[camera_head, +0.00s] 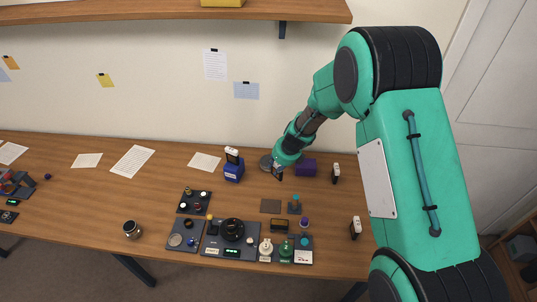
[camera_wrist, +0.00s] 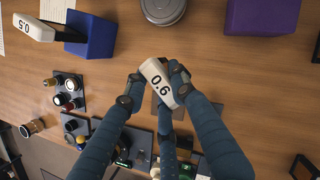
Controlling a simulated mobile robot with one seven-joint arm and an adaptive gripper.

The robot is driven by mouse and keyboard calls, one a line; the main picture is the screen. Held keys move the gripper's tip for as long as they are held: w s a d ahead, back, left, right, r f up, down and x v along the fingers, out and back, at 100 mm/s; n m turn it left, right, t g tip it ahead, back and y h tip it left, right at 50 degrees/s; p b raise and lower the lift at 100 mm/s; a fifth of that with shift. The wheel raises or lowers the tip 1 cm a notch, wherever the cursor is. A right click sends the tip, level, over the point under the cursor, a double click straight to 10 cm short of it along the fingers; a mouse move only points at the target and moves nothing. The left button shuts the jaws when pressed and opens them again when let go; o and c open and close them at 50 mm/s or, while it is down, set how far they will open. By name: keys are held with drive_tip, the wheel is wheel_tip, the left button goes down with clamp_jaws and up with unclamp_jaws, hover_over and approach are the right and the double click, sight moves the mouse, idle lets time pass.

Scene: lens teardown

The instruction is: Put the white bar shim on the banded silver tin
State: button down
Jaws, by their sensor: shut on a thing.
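My gripper (camera_wrist: 156,88) is shut on a white bar shim (camera_wrist: 159,84) marked 0.6, held above the table. In the head view my gripper (camera_head: 278,172) is over the back of the desk, and the shim is hard to make out there. A round silver tin (camera_wrist: 164,9) with a ridged rim lies flat at the top of the wrist view, beyond the shim and apart from it. In the head view the tin (camera_head: 265,162) shows just left of my gripper, partly hidden. Its visible top is bare.
A blue block (camera_wrist: 92,34) with a white 0.5 bar (camera_wrist: 34,27) stands left of the tin. A purple block (camera_wrist: 261,15) stands to the right. Dark trays of small parts (camera_head: 232,240) fill the desk front. Other upright white-topped pieces (camera_head: 336,172) stand at right.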

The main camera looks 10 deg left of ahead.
drive_tip(key=w+a, duration=0.2)
drive_tip(key=w, duration=0.5)
drive_tip(key=w+a+f, duration=0.1)
drive_tip(key=w+a, duration=0.1)
drive_tip(key=w, duration=0.5)
drive_tip(key=shift+a+f, duration=0.2)
drive_tip(key=shift+a, duration=0.15)
drive_tip(key=shift+f+b, duration=0.4)
drive_tip(key=shift+f, duration=1.35)
drive_tip(key=shift+f, duration=0.1)
drive_tip(key=c, duration=1.4)
unclamp_jaws()
drive_tip(key=shift+c, duration=0.2)
drive_tip(key=p+v, duration=0.1)
drive_tip(key=v, duration=1.1)
